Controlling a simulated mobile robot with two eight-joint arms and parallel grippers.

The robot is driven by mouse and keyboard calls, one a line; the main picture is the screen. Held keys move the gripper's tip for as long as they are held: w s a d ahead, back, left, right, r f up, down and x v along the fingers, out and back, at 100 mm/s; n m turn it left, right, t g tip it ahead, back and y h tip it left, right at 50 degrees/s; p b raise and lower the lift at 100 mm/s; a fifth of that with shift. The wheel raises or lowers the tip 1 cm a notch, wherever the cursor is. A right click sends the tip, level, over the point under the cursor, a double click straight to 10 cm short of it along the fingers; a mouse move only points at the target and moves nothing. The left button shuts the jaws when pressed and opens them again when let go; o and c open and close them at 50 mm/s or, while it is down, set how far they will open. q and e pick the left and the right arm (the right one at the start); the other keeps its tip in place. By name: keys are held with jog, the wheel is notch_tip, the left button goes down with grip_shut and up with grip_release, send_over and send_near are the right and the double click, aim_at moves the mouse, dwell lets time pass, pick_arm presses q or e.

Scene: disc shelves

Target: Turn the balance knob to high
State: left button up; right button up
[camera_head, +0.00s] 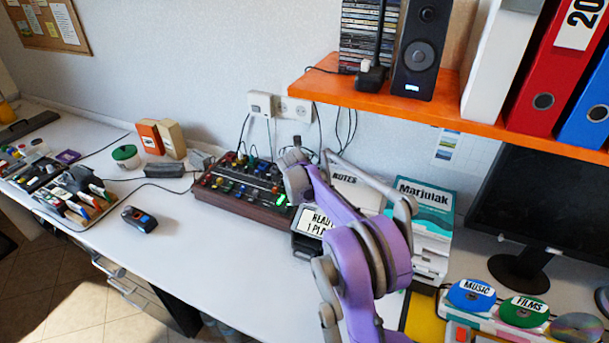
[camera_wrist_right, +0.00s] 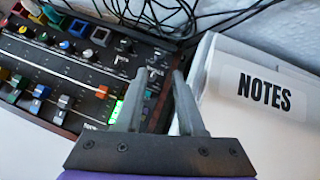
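A dark mixer panel with wooden sides (camera_head: 238,200) stands on the desk against the wall. It carries rows of coloured knobs, sliders and a lit green indicator. In the right wrist view the mixer (camera_wrist_right: 72,72) fills the left side, with orange and grey sliders and the green light (camera_wrist_right: 116,111). I cannot tell which control is the balance knob. My right gripper (camera_wrist_right: 160,76) has its two grey fingers apart over the mixer's right end, with a small dark part of the panel showing between them. My left gripper is out of view.
A white NOTES box (camera_wrist_right: 255,110) stands close right of the right gripper. Black cables (camera_wrist_right: 165,15) run behind the mixer. An orange shelf (camera_head: 400,103) with a speaker (camera_head: 420,50) and binders hangs above.

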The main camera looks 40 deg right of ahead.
jog(key=x, duration=1)
jog(key=shift+s, duration=0.1)
grip_shut()
